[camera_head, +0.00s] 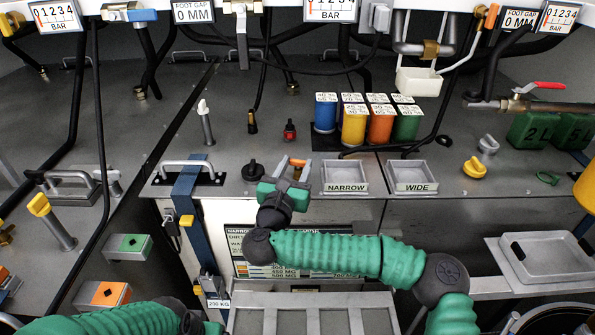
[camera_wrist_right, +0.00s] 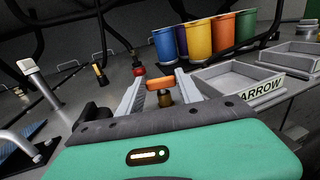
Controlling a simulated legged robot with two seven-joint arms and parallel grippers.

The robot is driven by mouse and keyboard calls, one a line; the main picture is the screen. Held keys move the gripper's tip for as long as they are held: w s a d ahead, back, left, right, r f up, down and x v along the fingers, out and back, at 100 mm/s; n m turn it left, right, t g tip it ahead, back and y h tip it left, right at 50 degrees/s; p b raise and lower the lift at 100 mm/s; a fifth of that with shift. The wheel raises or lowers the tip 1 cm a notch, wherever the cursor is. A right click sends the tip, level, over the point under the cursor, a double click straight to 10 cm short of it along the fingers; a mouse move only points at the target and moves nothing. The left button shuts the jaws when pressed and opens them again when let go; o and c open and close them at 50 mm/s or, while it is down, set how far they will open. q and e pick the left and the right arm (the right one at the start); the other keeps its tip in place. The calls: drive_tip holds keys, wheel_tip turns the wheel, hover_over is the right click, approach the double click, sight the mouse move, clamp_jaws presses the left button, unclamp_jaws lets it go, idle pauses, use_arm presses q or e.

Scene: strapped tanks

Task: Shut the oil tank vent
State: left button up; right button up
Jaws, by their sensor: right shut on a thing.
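A small orange handle (camera_head: 298,162) on a brass stem stands on the grey tank top, left of the NARROW tray. No label on it can be read, so I cannot tell for sure that it is the oil tank vent. In the right wrist view the orange handle (camera_wrist_right: 159,84) sits between the finger tips, above its brass stem (camera_wrist_right: 165,98). My right gripper (camera_head: 291,170) is shut on the handle, reaching in from the front; it also fills the lower wrist view (camera_wrist_right: 160,95). My left arm shows at the bottom left, but its fingers are out of view.
A black knob (camera_head: 252,171) stands close left of my right gripper. The NARROW tray (camera_head: 345,188) and WIDE tray (camera_head: 412,188) lie to the right, with coloured cups (camera_head: 354,124) behind. A blue strap (camera_head: 186,194) crosses the tank on the left. Dark hoses hang overhead.

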drive_tip(key=m+h+b, duration=0.1)
drive_tip(key=m+g+h, duration=0.1)
drive_tip(key=h, duration=0.1)
drive_tip(key=shift+a+f+b, duration=0.2)
drive_tip(key=shift+a+b, duration=0.15)
drive_tip(key=shift+b, duration=0.05)
drive_tip(key=shift+w+a+r+m+g+h+b, duration=0.1)
drive_tip(key=shift+m+g+h+b, duration=0.15)
drive_tip(key=shift+m+g+h, duration=0.45)
drive_tip(key=shift+w+a+r+m+g+h+b, duration=0.1)
drive_tip(key=shift+m+g+h+b, duration=0.3)
drive_tip(key=shift+h, duration=0.5)
drive_tip(key=o, duration=1.2)
drive_tip(key=shift+c, duration=0.2)
drive_tip(key=shift+o, duration=1.1)
